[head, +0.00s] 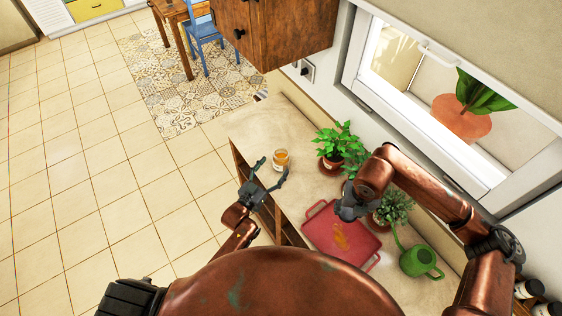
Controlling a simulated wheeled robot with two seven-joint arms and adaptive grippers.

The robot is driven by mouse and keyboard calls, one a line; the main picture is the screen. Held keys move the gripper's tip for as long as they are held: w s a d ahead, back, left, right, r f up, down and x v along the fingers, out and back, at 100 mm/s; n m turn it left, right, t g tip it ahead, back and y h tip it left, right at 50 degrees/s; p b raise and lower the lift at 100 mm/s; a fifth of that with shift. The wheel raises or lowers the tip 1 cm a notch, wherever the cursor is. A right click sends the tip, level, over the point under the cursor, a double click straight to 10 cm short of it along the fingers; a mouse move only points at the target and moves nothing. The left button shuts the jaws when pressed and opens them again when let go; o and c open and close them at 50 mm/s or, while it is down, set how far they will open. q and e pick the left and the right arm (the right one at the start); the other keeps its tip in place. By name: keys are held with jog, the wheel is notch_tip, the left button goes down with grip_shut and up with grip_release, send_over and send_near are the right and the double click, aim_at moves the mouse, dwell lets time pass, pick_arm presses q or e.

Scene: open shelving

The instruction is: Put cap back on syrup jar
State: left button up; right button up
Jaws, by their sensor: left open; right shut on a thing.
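The syrup jar (281,160), a small glass jar with amber contents, stands upright on the pale countertop. I see no cap that I can make out on it or on the counter. My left gripper (271,169) is open, its two fingers spread toward the jar from the near left; I cannot tell whether they touch it. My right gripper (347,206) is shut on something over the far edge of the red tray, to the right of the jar. What it holds is hidden or too small to make out.
The red tray (318,229) lies on the counter (262,124) with an orange-brown shape on it. Potted plants (334,146) (395,207) and a green watering can (420,262) stand along the window side. The counter beyond the jar is clear. A wooden cabinet (285,35) hangs above the far end.

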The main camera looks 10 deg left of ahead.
aim_at(277, 165)
pick_arm(q)
jog(key=x, duration=0.5)
jog(key=shift+p, duration=0.3)
jog(key=shift+w+d+f, duration=0.15)
jog(key=shift+w+f, duration=0.05)
jog(key=shift+w, duration=0.2)
jog(key=shift+s, duration=0.1)
jog(key=shift+r, duration=0.1)
jog(key=shift+c, duration=0.7)
jog(key=c, duration=1.6)
jog(key=shift+o, duration=0.2)
